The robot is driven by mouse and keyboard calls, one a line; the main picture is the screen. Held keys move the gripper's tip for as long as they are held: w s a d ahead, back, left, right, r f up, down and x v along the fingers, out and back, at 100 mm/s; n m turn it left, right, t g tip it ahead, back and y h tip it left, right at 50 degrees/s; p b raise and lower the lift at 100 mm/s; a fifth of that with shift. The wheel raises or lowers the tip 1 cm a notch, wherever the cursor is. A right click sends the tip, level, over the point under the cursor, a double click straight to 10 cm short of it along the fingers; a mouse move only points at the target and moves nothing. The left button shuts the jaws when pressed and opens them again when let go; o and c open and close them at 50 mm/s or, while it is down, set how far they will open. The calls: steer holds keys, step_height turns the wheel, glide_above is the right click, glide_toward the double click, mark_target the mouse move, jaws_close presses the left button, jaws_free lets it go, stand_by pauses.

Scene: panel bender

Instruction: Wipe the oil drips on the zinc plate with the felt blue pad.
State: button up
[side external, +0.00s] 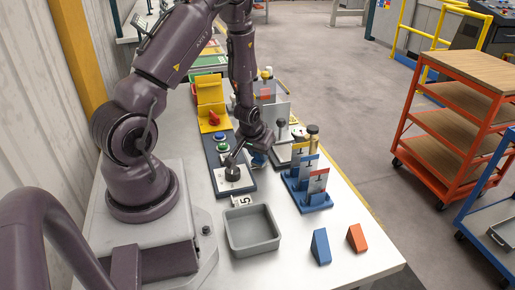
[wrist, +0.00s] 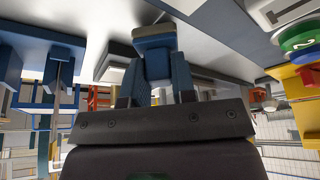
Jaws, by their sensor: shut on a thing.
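My gripper (wrist: 157,88) is shut on the felt blue pad (wrist: 155,52), which sits between its two fingers in the wrist view. In the side view, the gripper (side external: 260,150) points down over the bench, with a bit of blue just below it. A pale grey plate with dark edges (wrist: 117,62), likely the zinc plate, shows behind the pad in the wrist view. In the side view, a light plate (side external: 283,156) lies just right of the gripper, partly hidden. I cannot make out oil drips, or whether the pad touches the plate.
A blue rack with upright cards (side external: 308,197) stands close at the right. A control panel with a joystick (side external: 232,178) is at the left. A grey bin (side external: 252,229), a blue wedge (side external: 320,246) and an orange wedge (side external: 357,238) are nearer the front.

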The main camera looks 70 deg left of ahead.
steer(key=shift+r, duration=3.85)
steer(key=shift+r, duration=0.15)
step_height(320, 180, up, 13)
steer(key=w+d+m+t+h, duration=0.15)
steer(key=w+d+m, duration=0.25)
steer(key=d, duration=0.7)
steer(key=w+d+m+h, duration=0.25)
steer(key=d+m, duration=0.25)
steer(key=d, duration=0.6)
steer(key=shift+y, duration=0.4)
steer(key=f, duration=0.3)
steer(key=d+f, duration=0.1)
steer(key=shift+w+f, duration=0.25)
steer(key=shift+f, duration=0.05)
steer(key=shift+a, duration=0.1)
